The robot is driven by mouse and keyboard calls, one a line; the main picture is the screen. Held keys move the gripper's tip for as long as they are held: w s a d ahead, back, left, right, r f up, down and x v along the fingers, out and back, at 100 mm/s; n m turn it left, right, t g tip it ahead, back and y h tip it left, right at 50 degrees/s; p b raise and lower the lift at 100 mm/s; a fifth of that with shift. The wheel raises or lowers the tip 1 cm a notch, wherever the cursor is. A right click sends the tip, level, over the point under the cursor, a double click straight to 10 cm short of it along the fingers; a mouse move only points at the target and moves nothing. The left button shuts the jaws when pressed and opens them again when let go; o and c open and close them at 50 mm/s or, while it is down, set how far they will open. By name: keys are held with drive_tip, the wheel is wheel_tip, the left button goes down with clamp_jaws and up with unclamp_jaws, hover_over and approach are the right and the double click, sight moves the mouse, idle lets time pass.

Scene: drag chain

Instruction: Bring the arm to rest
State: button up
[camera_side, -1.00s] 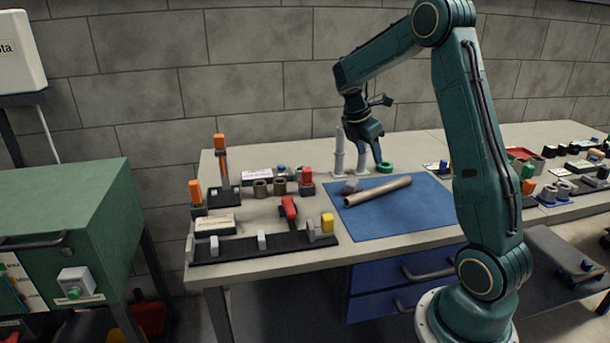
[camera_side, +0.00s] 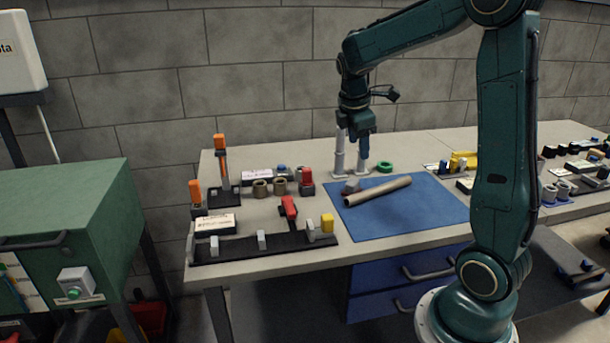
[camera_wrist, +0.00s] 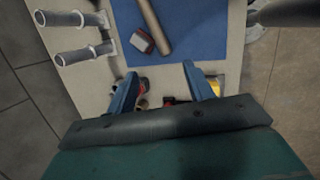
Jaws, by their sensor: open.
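My gripper (camera_side: 362,150) hangs fingers-down above the bench, behind the blue mat and beside two grey upright posts (camera_side: 340,153). In the wrist view its two blue fingers (camera_wrist: 160,88) stand well apart with nothing held between them. My arm reaches from its base at the front right up and over to the left.
A green ring (camera_side: 385,167) lies behind the mat. A black fixture rail (camera_side: 262,244) with a red clamp (camera_side: 289,208) and upright orange-handled tools (camera_side: 220,143) occupy the left bench. A green cabinet (camera_side: 80,215) stands at the left. A yellow part (camera_side: 463,160) is at right.

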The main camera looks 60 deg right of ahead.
drive_tip(key=s+a+r+m+t+y, duration=0.2)
drive_tip(key=s+a+m, duration=0.2)
drive_tip(key=s+a, duration=0.3)
drive_tip(key=s+a+r+m+t+y, duration=0.1)
drive_tip(key=s+a+m, duration=0.4)
drive_tip(key=a, duration=1.1)
drive_tip(key=shift+s+a+r+t+y, duration=0.15)
drive_tip(key=shift+s+r+t+y, duration=0.35)
drive_tip(key=shift+s+t, duration=0.85)
drive_tip(key=shift+s, duration=0.15)
